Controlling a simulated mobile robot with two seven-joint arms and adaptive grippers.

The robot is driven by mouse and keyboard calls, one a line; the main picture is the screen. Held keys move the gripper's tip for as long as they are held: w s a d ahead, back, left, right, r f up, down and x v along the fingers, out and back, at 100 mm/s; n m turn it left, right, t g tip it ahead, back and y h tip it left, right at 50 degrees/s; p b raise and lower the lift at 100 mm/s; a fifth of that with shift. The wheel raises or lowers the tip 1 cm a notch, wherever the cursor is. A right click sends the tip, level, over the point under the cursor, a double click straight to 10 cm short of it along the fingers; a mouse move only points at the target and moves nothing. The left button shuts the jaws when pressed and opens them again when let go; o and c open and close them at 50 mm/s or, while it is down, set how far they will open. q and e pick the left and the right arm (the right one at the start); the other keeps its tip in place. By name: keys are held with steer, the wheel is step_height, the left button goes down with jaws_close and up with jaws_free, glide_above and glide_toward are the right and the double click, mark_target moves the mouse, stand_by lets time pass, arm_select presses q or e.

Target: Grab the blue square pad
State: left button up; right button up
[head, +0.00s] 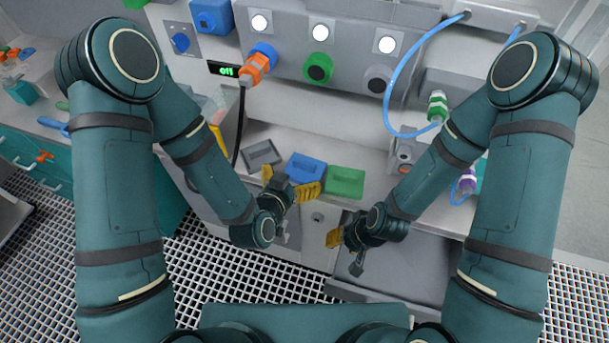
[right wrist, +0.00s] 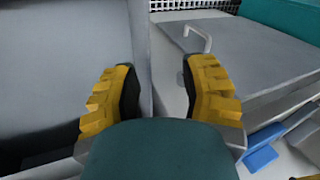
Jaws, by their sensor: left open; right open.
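The blue square pad (head: 305,165) lies on the pale ledge of the machine in the head view, between a grey pad (head: 262,155) and a green pad (head: 345,182). My left gripper (head: 288,183) is open, its yellow fingers just in front of the blue pad; the near edge of the pad is partly hidden by it. I cannot tell whether they touch. My right gripper (head: 344,251) is open and empty, lower and to the right, in front of a grey panel. It also shows in the right wrist view (right wrist: 160,88), with nothing between its fingers.
A blue cable (head: 388,95) hangs above the ledge at the right. An orange connector (head: 257,65) with a black cable sits above the pads. A teal drawer bench (head: 40,150) stands at the left. A metal handle (right wrist: 198,38) shows in the right wrist view.

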mark_target(303, 165)
arm_select(q)
steer(key=x, duration=0.2)
steer(key=shift+w+d+f, duration=0.15)
steer(key=shift+w+f, duration=0.05)
steer(key=shift+w, duration=0.15)
steer(key=shift+f+b+x, duration=0.15)
steer(key=shift+x, duration=1.2)
steer(key=shift+f+b+x, duration=0.1)
steer(key=shift+b+x, duration=0.05)
steer(key=shift+x, duration=1.15)
steer(key=c, duration=1.2)
